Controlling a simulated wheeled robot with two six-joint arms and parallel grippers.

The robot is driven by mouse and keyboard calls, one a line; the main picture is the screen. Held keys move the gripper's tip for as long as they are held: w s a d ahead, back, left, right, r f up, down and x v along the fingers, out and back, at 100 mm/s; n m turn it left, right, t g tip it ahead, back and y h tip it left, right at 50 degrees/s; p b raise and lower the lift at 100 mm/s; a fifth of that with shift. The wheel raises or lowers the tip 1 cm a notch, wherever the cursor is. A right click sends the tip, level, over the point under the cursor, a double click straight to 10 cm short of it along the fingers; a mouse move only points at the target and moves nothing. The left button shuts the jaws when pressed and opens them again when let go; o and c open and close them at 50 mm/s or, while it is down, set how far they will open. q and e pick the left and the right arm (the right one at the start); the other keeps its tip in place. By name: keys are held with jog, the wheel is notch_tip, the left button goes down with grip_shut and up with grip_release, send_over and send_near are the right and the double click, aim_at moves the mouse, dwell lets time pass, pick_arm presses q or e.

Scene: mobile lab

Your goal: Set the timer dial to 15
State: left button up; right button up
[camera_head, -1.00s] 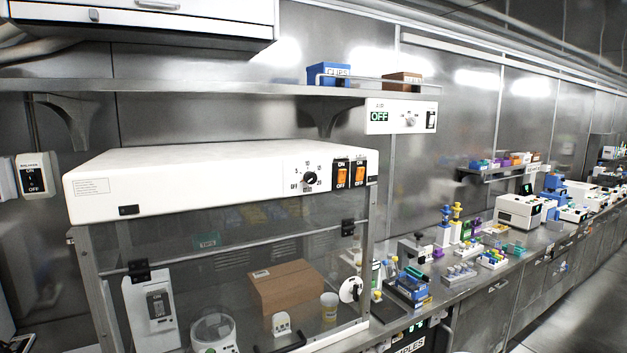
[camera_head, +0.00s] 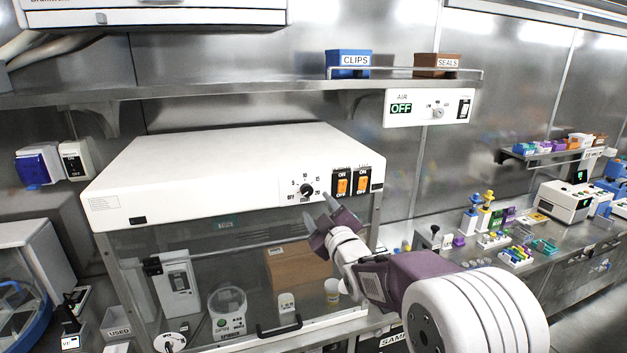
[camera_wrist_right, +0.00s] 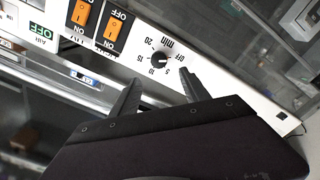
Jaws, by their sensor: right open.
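The timer dial (camera_head: 307,190) is a small black round knob on the white front panel of the hood (camera_head: 235,160), with printed marks OFF, 5, 10, 15 and 20 around it. It also shows in the right wrist view (camera_wrist_right: 158,60), where its pointer seems to face the OFF side, though it is small. My right gripper (camera_head: 320,211) is open and empty, just below and to the right of the dial. In the right wrist view its two fingers (camera_wrist_right: 159,82) point toward the dial, which sits between and beyond their tips. My left gripper is out of view.
Two orange rocker switches (camera_head: 343,187) sit right of the dial. The hood's glass front (camera_head: 240,245) is below the panel, with a cardboard box (camera_head: 300,262) behind it. A shelf (camera_head: 230,88) with CLIPS (camera_head: 349,63) and SEALS boxes runs above. The space before the dial is free.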

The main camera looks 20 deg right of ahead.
aim_at(308, 191)
jog(key=w+p, duration=0.1)
jog(key=w, duration=0.1)
jog(key=w+p, duration=0.2)
jog(key=w+d+p, duration=0.1)
jog(key=w, duration=0.1)
jog(key=shift+w+p, duration=0.35)
jog(key=shift+w+a+f+p, duration=0.15)
jog(key=shift+w+p, duration=0.1)
jog(key=shift+w, duration=0.3)
jog(key=shift+w+a+r+p, duration=0.15)
jog(key=shift+w+p, duration=0.1)
jog(key=shift+w, duration=0.3)
jog(key=shift+w+a+f, duration=0.15)
jog(key=shift+a, duration=0.25)
jog(key=shift+d, duration=0.25)
jog(key=shift+c, duration=0.6)
jog(key=shift+d, duration=0.15)
jog(key=c, duration=1)
grip_shut()
